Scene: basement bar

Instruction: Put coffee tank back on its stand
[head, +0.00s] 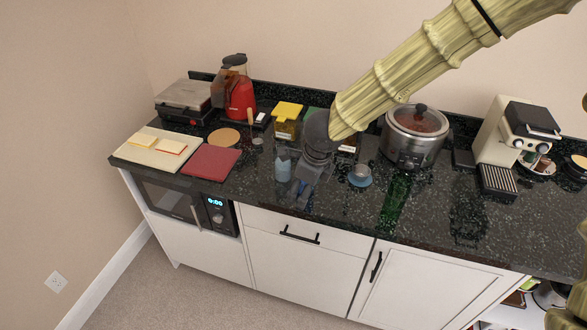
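A red appliance with a clear top (239,92) stands at the back left of the dark counter. A dark translucent vessel (219,91) shows against its left side; I cannot tell whether it is the coffee tank or whether it is attached. A cream espresso machine (497,135) stands at the right. My arm comes down from the upper right, and my gripper (305,185) points down over the middle front of the counter. Its fingers are small and dark against the counter, so I cannot tell whether they are open or hold anything. My arm hides part of the counter behind it.
A blue cup (283,168) is just left of my gripper, and a blue dish (360,177) is to its right. A red board (210,162) lies at the left.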

